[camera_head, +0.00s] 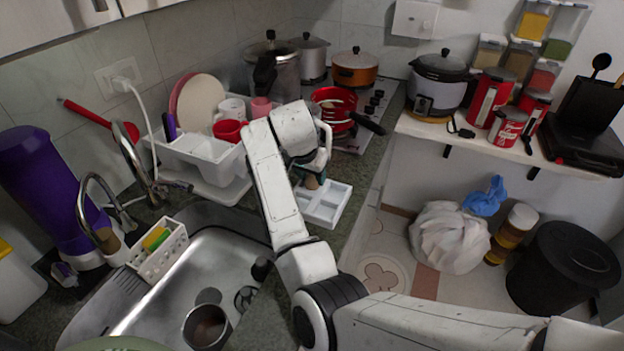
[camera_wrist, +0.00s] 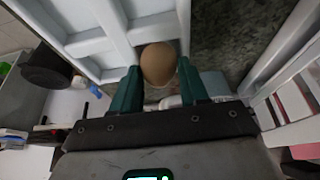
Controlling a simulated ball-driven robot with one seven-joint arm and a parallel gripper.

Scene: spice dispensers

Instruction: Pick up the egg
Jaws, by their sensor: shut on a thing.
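The egg (camera_wrist: 159,64) is brown and sits between the two green fingertips of my gripper (camera_wrist: 158,88) in the wrist view. My gripper is shut on it. In the head view my gripper (camera_head: 312,182) points down over the counter beside the white divided tray (camera_head: 323,203); the egg is small and partly hidden there. The tray also shows in the wrist view (camera_wrist: 95,42), close to the egg. I cannot tell whether the egg touches the tray or the counter.
A white dish rack (camera_head: 205,160) with plates and cups stands left of my gripper. A metal sink (camera_head: 190,275) lies in front left. A stove with pots (camera_head: 355,68) is behind. The counter edge drops to the floor on the right.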

